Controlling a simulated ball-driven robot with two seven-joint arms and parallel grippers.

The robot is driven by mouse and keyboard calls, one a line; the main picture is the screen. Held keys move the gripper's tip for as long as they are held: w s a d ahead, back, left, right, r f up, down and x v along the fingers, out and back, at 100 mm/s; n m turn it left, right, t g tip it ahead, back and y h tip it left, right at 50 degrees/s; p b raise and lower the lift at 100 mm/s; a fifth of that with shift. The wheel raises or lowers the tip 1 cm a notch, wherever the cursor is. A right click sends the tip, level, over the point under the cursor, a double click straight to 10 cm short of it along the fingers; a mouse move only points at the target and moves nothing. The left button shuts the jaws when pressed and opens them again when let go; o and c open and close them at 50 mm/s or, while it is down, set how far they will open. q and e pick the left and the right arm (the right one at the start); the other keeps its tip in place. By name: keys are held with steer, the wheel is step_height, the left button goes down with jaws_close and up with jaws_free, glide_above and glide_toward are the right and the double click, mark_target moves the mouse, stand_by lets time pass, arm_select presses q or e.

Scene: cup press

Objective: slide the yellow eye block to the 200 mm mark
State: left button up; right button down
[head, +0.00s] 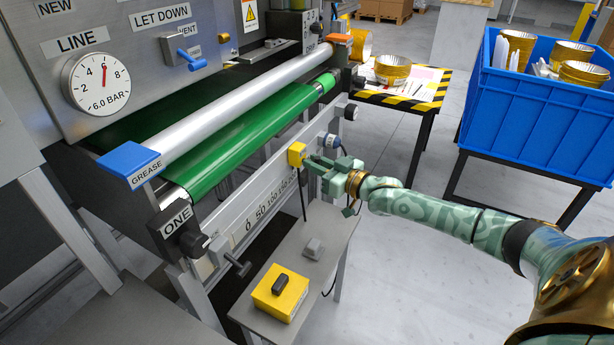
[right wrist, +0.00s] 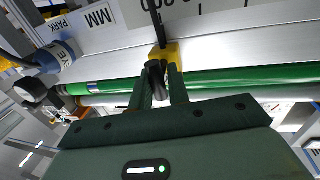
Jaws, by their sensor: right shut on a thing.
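The yellow eye block (head: 296,153) sits on the pale scale rail along the front of the machine, towards its far end. The printed scale (head: 268,208) runs from 0 at the near end through 50 and 100; the higher figures are small and partly hidden, so the block's exact mark cannot be read. My right gripper (head: 311,161) is at the block, shut on it. In the right wrist view the fingers (right wrist: 159,82) close on a dark part in front of the yellow block (right wrist: 173,52). My left gripper is out of view.
A black knob (head: 350,112) is at the far end. A small table below holds a yellow box (head: 280,293). A blue crate (head: 535,110) stands right.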

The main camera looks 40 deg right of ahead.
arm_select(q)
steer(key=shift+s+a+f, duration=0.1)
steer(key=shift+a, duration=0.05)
arm_select(e)
steer(key=shift+w+d+r, duration=0.1)
steer(key=shift+d+r, duration=0.05)
steer(key=shift+d, duration=0.2)
steer(key=c, duration=1.5)
jaws_free()
steer(key=shift+d, duration=0.1)
